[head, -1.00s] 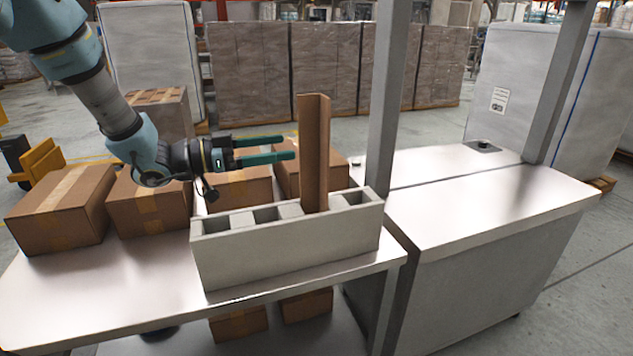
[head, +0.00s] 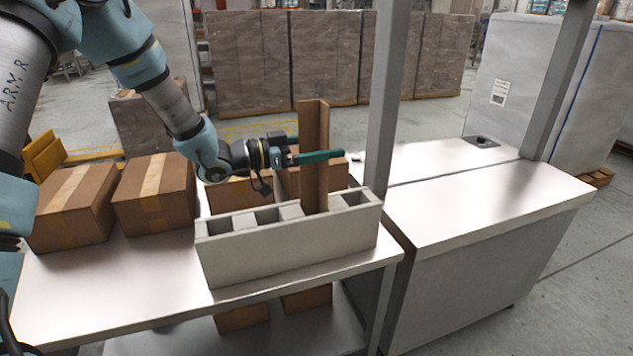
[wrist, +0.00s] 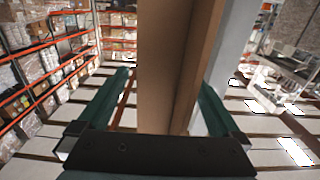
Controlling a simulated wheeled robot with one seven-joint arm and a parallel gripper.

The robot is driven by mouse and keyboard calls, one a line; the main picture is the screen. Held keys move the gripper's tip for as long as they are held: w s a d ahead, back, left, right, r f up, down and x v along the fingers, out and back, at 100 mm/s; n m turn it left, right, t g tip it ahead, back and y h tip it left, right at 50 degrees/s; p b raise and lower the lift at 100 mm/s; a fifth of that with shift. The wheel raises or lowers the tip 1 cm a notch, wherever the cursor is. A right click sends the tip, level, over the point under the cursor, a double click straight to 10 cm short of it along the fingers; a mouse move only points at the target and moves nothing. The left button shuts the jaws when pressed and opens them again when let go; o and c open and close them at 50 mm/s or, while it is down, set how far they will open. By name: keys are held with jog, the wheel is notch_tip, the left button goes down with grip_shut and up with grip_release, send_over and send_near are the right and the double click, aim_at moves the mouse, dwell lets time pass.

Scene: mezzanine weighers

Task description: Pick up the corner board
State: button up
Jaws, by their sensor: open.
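The corner board (head: 313,160) is a tall brown cardboard angle. It stands upright in one slot of a grey slotted block (head: 290,254) on the metal table. My gripper (head: 318,146) reaches in from the left at the board's upper half, its teal fingers level and open. One finger passes in front of the board and the other shows behind it. In the wrist view the corner board (wrist: 168,70) rises between the two open fingers (wrist: 160,105), with a gap to the left one. Whether the right finger touches the board I cannot tell. The board's lower end is hidden in the slot.
Several cardboard boxes (head: 155,193) stand along the table's back edge, behind the block. A grey upright post (head: 385,110) stands just right of the block. A second metal table (head: 480,205) beyond it is mostly clear. More boxes (head: 242,317) sit below.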

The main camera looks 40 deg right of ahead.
grip_shut()
dwell(0.8)
